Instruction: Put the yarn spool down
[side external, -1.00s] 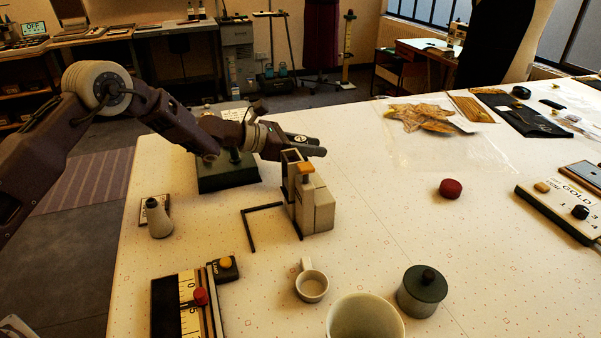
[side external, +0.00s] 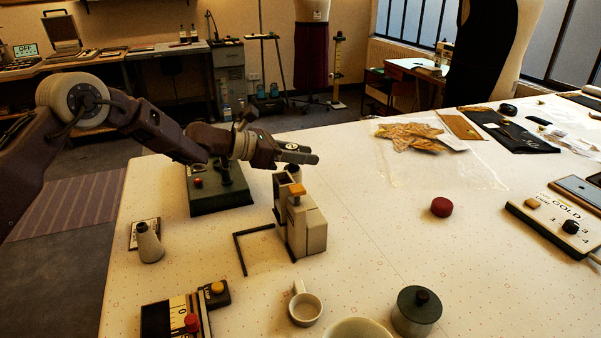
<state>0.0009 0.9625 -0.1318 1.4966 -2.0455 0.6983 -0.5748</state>
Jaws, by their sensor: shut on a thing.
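My gripper (side external: 297,154) is above the cream box-shaped device (side external: 305,225) with the orange tab (side external: 297,190). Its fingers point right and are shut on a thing. A small pale piece, the yarn spool (side external: 294,170), shows just under the fingers, above the top of the device. Most of it is hidden by the fingers, so its shape and any gap to the device are hard to tell.
A black angle bracket (side external: 246,247) lies left of the device. A green-based instrument (side external: 221,196) stands behind it. A mug (side external: 305,309) and lidded pot (side external: 416,311) are in front. A red puck (side external: 441,207) sits right, with bare table around it.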

